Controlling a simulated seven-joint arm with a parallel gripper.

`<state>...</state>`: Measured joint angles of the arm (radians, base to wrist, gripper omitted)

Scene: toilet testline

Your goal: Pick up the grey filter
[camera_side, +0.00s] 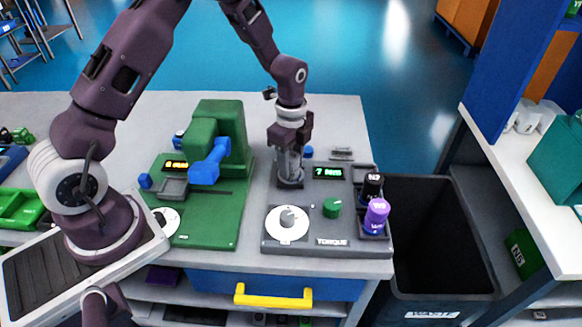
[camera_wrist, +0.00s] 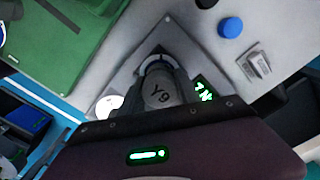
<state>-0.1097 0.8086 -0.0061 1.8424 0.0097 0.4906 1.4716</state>
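The grey filter seems to be the grey cylinder (camera_side: 289,166) standing upright in the back left part of the torque station (camera_side: 335,243). In the wrist view the grey cylinder (camera_wrist: 160,94) is right below the palm and bears a short dark marking. My gripper (camera_side: 291,147) points down directly over it, with its dark fingers on both sides of its upper end. Whether the fingers press on it is hidden. A black filter-like piece (camera_side: 371,187) and a purple one (camera_side: 376,215) stand in the station's right side holder.
The station has a green-lit display (camera_side: 328,172), a white dial (camera_side: 287,223) and a green knob (camera_side: 332,207). A green machine (camera_side: 218,130) with a blue lever stands close on the left. A dark waste bin (camera_side: 433,301) is right of the table.

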